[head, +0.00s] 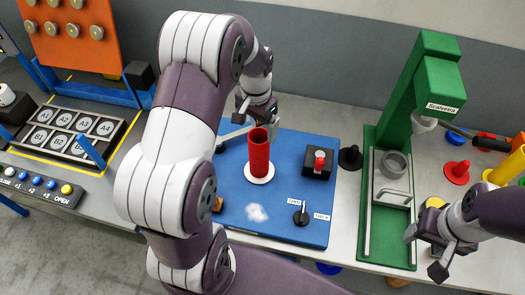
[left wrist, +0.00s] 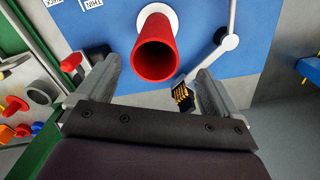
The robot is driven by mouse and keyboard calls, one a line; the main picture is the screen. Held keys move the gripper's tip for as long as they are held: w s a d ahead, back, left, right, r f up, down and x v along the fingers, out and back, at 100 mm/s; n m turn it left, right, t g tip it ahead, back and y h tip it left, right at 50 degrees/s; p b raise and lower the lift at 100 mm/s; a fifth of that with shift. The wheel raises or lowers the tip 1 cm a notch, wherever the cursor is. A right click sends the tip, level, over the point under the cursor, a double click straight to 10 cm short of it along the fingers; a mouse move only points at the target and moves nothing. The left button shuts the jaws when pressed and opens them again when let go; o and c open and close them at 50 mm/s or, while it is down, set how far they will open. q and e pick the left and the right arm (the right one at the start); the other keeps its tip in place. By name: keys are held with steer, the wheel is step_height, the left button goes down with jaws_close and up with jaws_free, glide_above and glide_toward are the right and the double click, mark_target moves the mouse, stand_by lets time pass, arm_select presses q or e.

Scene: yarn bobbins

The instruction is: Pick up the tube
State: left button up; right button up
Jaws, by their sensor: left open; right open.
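The red tube (head: 259,152) stands upright on a white round base (head: 261,174) on the blue board (head: 310,228). In the left wrist view the hollow red tube (left wrist: 155,46) shows ahead of my left gripper (left wrist: 145,78), between the lines of its two fingers. That gripper is open and empty. In the head view my left gripper (head: 255,110) is behind the tube's top, partly hidden by my arm. I cannot tell the exact gap to the tube. My right gripper (head: 425,252) is open and empty at the right, by the green press's base.
A black box with a red button (head: 319,160) and a THIN/THICK knob (head: 301,216) sit on the board right of the tube. A green press (head: 425,85) stands further right. A white jointed arm (left wrist: 229,42) is close beside the tube. A labelled rack (head: 75,130) is at left.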

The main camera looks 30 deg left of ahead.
mark_target(259, 140)
arm_select(q)
steer(key=f+p, duration=0.1)
steer(key=f, duration=0.1)
steer(key=f+p, duration=0.1)
steer(key=f, duration=0.3)
steer(key=shift+s+d+p, duration=0.1)
steer(key=shift+d+p, duration=0.25)
steer(key=shift+p, duration=0.05)
steer(key=shift+a+f, duration=0.1)
steer(key=shift+f, duration=0.2)
steer(key=c, duration=1.4)
steer(key=shift+r, duration=0.3)
step_height(259, 140, up, 10)
steer(key=b, duration=0.3)
steer(key=shift+f, duration=0.2)
